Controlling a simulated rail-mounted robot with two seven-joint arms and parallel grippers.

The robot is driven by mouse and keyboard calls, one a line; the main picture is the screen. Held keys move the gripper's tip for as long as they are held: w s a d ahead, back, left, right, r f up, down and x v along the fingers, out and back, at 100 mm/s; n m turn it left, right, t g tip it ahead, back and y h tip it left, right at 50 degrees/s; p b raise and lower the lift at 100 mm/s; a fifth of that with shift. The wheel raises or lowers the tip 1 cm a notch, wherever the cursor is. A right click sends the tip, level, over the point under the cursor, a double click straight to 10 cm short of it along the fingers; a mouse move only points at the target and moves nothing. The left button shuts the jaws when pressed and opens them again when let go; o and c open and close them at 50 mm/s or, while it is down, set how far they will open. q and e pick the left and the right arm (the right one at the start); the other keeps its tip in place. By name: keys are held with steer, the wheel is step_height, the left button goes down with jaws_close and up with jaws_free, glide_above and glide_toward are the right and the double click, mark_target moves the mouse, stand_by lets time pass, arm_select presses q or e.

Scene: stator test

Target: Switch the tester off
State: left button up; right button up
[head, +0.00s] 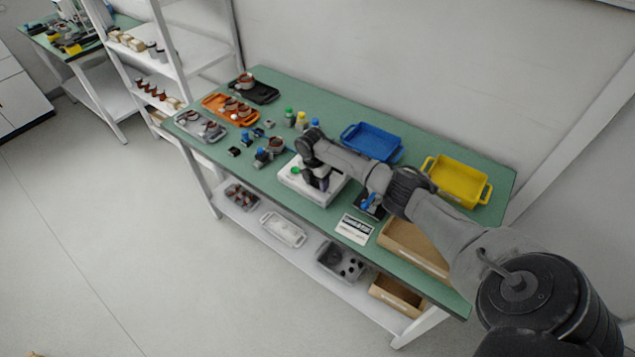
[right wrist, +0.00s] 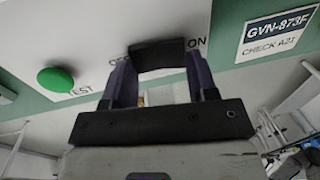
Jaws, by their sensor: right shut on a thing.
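The tester (head: 299,186) is a white box near the front edge of the green bench, with a green button (head: 295,170). In the right wrist view the green button (right wrist: 56,82) sits beside the word TEST. My right gripper (head: 319,183) is down over the tester. In the right wrist view its fingers (right wrist: 158,72) are shut on a black switch (right wrist: 157,54) between a partly covered OFF label and an ON label (right wrist: 198,43). The switch's exact setting is hard to tell. My left gripper is not in view.
A blue tray (head: 371,141) and a yellow tray (head: 457,181) stand behind my right arm. A label card (head: 354,228) lies right of the tester. Orange (head: 231,110), grey and black trays with parts are at the left. Small bottles stand behind the tester.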

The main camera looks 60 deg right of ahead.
mark_target(313, 183)
steer(key=o, duration=0.9)
steer(key=shift+o, duration=0.2)
step_height(313, 183, up, 14)
steer(key=w+p, duration=0.1)
steer(key=shift+w+f, duration=0.2)
steer(key=shift+w, duration=0.2)
steer(key=shift+d, duration=0.1)
